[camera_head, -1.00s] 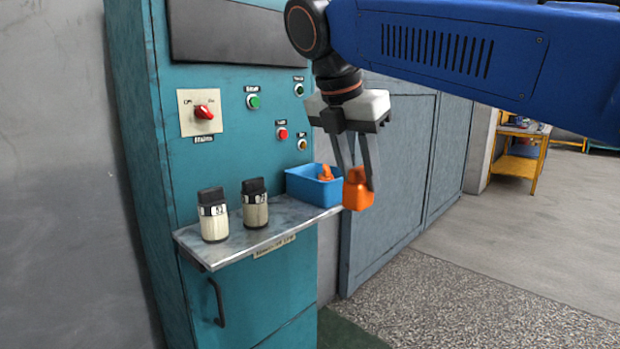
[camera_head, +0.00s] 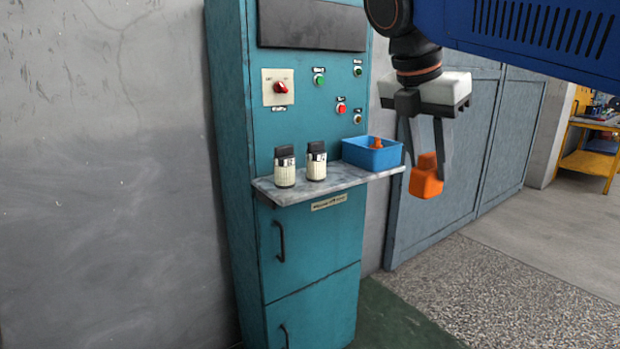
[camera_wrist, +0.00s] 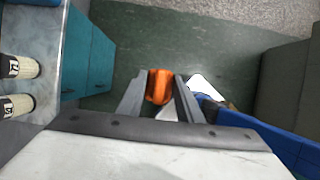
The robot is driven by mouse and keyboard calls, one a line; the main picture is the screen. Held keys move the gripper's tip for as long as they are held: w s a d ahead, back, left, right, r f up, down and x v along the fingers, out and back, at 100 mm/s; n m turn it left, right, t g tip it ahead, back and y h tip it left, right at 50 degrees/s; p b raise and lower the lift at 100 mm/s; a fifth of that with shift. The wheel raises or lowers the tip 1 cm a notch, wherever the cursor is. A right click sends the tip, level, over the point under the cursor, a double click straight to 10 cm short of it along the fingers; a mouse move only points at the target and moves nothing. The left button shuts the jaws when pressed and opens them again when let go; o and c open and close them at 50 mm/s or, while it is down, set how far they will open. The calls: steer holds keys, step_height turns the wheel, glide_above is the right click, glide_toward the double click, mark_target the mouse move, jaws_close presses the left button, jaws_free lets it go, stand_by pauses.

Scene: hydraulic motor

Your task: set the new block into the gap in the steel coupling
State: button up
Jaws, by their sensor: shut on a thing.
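My gripper (camera_head: 429,160) hangs to the right of the cabinet shelf, pointing down. It is shut on an orange block (camera_head: 426,178), which shows between and below the fingertips, clear of the shelf. The wrist view also shows the orange block (camera_wrist: 160,86) between the two fingers, with the green floor below it. The steel coupling is not in view.
A blue bin (camera_head: 372,155) with an orange piece in it stands at the right end of the metal shelf (camera_head: 335,184). Two dark-capped containers (camera_head: 285,167) stand left of it. The teal cabinet (camera_head: 300,238) carries switches. Open floor lies to the right.

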steer(key=w+d+f+m+g+y, duration=0.1)
steer(key=w+f+m, duration=0.7)
steer(key=f, duration=1.7)
steer(key=w+d+f+m+g+y, duration=0.1)
steer(key=w+d+f+m+g, duration=0.2)
steer(key=f, duration=2.3)
steer(key=w+d+f+m+g+y, duration=0.1)
steer(key=w+d+f+m+g, duration=0.2)
steer(key=w+f+m, duration=1.1)
step_height(320, 180, down, 12)
steer(key=w+d, duration=0.1)
steer(key=w, duration=0.1)
steer(key=shift+w+d+y, duration=0.4)
steer(key=shift+r, duration=0.1)
steer(key=shift+a, duration=0.1)
